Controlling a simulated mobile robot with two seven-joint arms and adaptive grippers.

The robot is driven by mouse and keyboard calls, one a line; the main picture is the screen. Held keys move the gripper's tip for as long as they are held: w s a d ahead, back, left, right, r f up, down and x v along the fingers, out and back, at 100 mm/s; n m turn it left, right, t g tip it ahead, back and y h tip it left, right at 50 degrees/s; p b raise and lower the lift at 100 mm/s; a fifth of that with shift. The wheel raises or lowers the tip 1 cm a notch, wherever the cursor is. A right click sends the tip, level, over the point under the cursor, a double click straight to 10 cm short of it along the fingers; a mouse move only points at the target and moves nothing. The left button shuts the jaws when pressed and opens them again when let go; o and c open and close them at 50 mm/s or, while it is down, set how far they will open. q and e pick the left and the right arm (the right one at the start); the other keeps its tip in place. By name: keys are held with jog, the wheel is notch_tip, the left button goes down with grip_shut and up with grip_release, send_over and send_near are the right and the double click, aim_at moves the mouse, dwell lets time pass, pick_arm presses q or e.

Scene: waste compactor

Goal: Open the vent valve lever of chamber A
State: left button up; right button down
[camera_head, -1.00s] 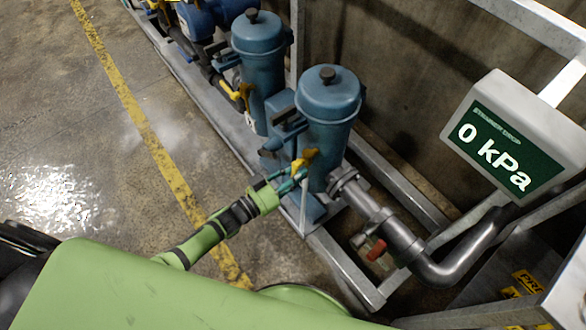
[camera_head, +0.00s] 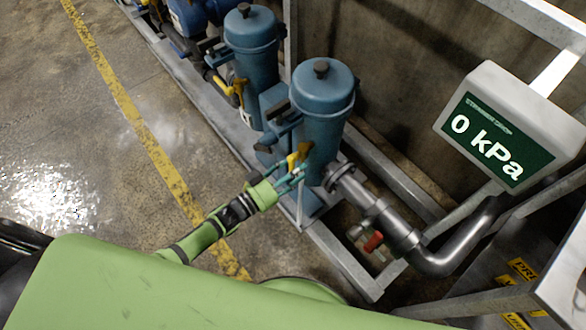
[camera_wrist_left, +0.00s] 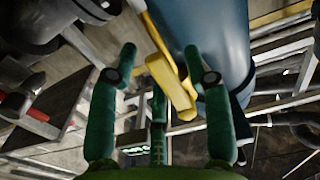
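Two blue strainer chambers stand in a row; the nearer one (camera_head: 322,110) has a yellow lever (camera_head: 292,160) low on its front left side. The farther one (camera_head: 252,60) has its own yellow lever (camera_head: 238,90). I cannot tell which is chamber A. My left gripper (camera_head: 292,174) is at the nearer lever, its green fingers spread. In the left wrist view, the yellow lever (camera_wrist_left: 168,82) shows between and beyond the open fingertips (camera_wrist_left: 160,54), in front of the blue body (camera_wrist_left: 212,35). Contact is not clear. My right gripper is out of view.
A display (camera_head: 497,130) at the right reads 0 kPa. A grey pipe (camera_head: 398,238) with a red-handled valve (camera_head: 373,241) runs from the nearer chamber. A metal frame (camera_head: 345,268) surrounds the equipment. Open floor with a yellow line (camera_head: 130,110) lies at the left.

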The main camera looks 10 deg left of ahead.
pick_arm(q)
jog(key=v, duration=1.2)
dwell(0.4)
jog(key=s+a+f+n+g+y+p, duration=0.1)
jog(key=s+a+f+n+g+y, duration=0.2)
jog(key=f, duration=0.5)
jog(key=s+a+f+n+g+y+p, duration=0.1)
jog(key=s+a+f+y+p, duration=0.15)
jog(key=f+y, duration=0.4)
jog(key=s+f+g, duration=0.4)
jog(key=s+f, duration=0.2)
jog(key=s, duration=0.5)
jog(key=s+f+n+g+y+p, duration=0.1)
jog(key=s+f+g, duration=0.4)
jog(key=s, duration=0.7)
jog(key=shift+f, duration=0.7)
